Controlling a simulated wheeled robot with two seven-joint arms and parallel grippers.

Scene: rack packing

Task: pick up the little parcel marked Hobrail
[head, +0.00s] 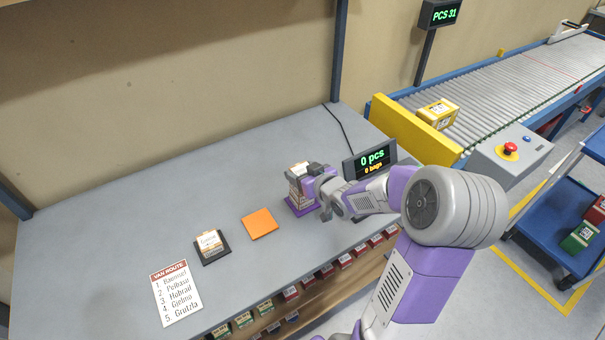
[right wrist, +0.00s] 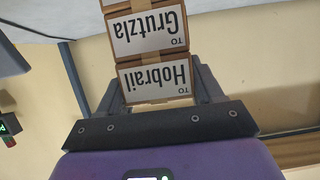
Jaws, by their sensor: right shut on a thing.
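The Hobrail parcel (right wrist: 155,82) is a small brown box with a white label, seen upside down between the two fingers of my right gripper (right wrist: 157,90) in the right wrist view. The fingers are shut on it. The Grutzla parcel (right wrist: 147,32) is right against it, beyond the fingers, with part of another box past that. In the head view my right gripper (head: 308,175) is at the top of this small stack, which stands on a purple pad (head: 300,209). The Hobrail parcel is largely hidden there. My left gripper is out of view.
A parcel (head: 209,242) lies on a black pad (head: 214,258); an orange pad (head: 260,223) beside it is bare. A van route list (head: 175,293) lies front left. A counter display (head: 370,161) stands behind my right arm. The table's back left is clear.

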